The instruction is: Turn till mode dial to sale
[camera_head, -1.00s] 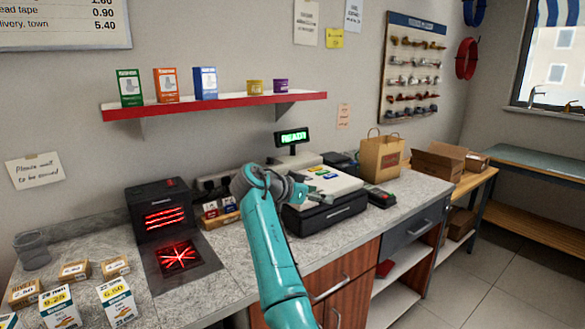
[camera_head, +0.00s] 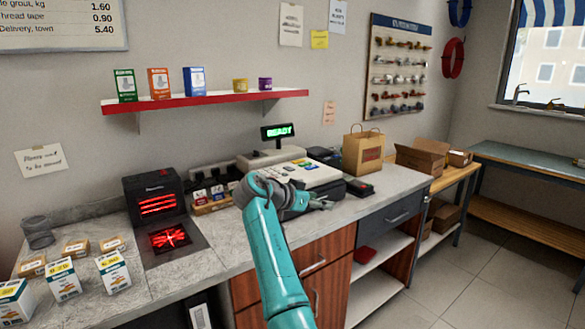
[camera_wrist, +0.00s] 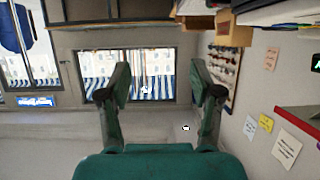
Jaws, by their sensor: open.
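The till (camera_head: 312,173) stands on the counter, with a pale keyed top and a dark base. Its green display (camera_head: 278,132) on a post reads READY. I cannot make out the mode dial in either view; my arm hides part of the till's front. My gripper (camera_head: 322,203) is in front of the till, over the counter's front part, pointing right. In the wrist view my gripper (camera_wrist: 163,88) is open, with nothing between its two fingers. That view looks towards the window and wall, and the till body is not seen in it.
A card reader (camera_head: 359,187) and a paper bag (camera_head: 363,152) stand right of the till. A scanner with red lights (camera_head: 157,204) and small boxes are at left. A red-edged shelf (camera_head: 205,101) is above. Bare counter (camera_head: 225,240) lies left of my arm.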

